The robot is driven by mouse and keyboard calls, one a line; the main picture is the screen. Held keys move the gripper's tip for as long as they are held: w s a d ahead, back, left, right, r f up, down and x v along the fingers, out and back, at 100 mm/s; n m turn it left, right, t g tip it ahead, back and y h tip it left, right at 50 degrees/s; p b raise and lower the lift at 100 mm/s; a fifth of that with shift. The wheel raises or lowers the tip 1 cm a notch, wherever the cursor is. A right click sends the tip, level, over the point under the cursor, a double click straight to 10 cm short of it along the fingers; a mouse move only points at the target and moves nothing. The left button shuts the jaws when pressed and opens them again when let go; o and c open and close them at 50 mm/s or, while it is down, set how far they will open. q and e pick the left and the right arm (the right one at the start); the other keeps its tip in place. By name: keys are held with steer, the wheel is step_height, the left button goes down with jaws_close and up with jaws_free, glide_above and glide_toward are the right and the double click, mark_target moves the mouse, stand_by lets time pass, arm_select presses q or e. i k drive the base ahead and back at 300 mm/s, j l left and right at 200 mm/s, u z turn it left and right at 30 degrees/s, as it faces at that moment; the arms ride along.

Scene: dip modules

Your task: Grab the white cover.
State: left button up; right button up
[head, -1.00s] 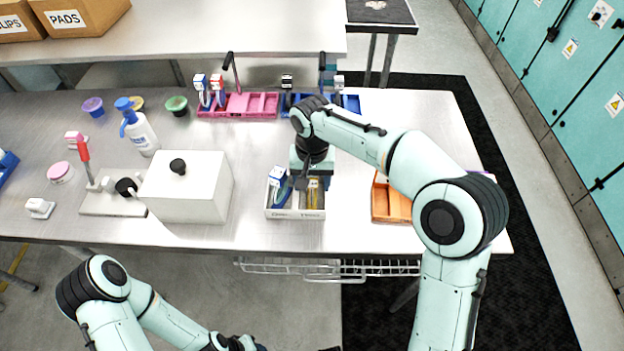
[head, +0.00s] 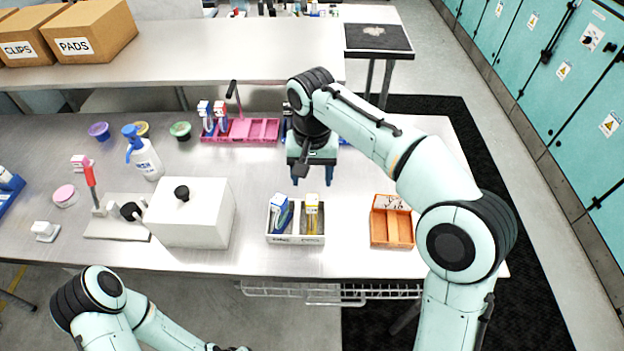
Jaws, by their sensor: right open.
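The white cover (head: 190,218) is a box-shaped lid with a black knob (head: 181,192) on top. It stands on the left half of the table, and nothing holds it. My right gripper (head: 312,182) is open and empty, pointing down above the table, behind the small white tray and well to the right of the cover. My left arm comes in at the bottom left, in front of the table; its gripper is cut off by the lower edge of the view.
A white tray (head: 296,239) with blue and yellow packs stands right of the cover. A white stand with a red handle (head: 91,180) and a bottle (head: 145,158) are close on the cover's left and back. An orange tray (head: 391,234) and a pink tray (head: 262,138) stand farther off.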

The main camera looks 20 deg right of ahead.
mark_target(182, 212)
steer(key=k, duration=1)
